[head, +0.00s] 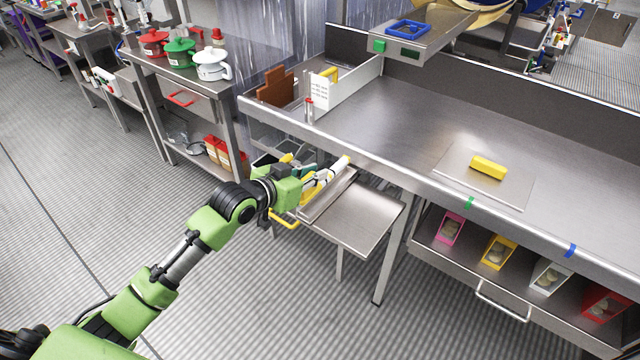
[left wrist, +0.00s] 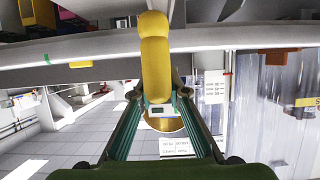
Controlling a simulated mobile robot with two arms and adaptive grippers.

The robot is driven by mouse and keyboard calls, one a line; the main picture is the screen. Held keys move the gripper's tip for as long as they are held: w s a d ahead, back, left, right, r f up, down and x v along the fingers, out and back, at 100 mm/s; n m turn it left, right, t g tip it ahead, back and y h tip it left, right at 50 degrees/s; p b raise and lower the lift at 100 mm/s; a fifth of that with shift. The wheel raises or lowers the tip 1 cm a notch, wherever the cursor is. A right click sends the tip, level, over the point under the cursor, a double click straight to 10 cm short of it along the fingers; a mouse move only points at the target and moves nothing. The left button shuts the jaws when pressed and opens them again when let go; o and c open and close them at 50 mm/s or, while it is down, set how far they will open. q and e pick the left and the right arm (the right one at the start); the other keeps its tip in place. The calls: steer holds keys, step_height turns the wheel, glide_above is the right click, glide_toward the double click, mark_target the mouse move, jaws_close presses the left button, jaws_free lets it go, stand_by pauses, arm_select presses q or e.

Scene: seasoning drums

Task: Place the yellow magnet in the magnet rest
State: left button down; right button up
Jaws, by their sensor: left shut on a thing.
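My left gripper (head: 322,178) is beside the front edge of the long steel table and shut on a yellow rod-like thing, taken as the yellow magnet (head: 341,162). In the left wrist view the magnet (left wrist: 155,55) stands out between the fingers of the left gripper (left wrist: 155,108), its rounded end toward the table edge. A second yellow block (head: 488,168) lies on a flat steel plate (head: 513,190) on the table. I cannot tell for sure which thing is the magnet rest. My right gripper is not in view.
A low steel side shelf (head: 362,215) and a narrow tray (head: 326,196) sit just below the gripper. A white card (head: 319,91) and brown pieces (head: 275,87) stand at the table's left end. The middle of the tabletop (head: 400,130) is clear.

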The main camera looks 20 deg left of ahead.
mark_target(320, 186)
arm_select(q)
steer(key=w+f, duration=0.1)
steer(key=f, duration=0.1)
steer(key=w+f, duration=0.2)
steer(key=shift+w+d, duration=0.15)
steer(key=shift+d, duration=0.05)
step_height(320, 186, down, 3)
steer(key=shift+w+f+p, duration=0.1)
steer(key=shift+f+p, duration=0.05)
steer(key=shift+p, duration=0.2)
steer(key=c, duration=2)
jaws_free()
steer(key=shift+o, duration=0.2)
steer(key=v, duration=1.2)
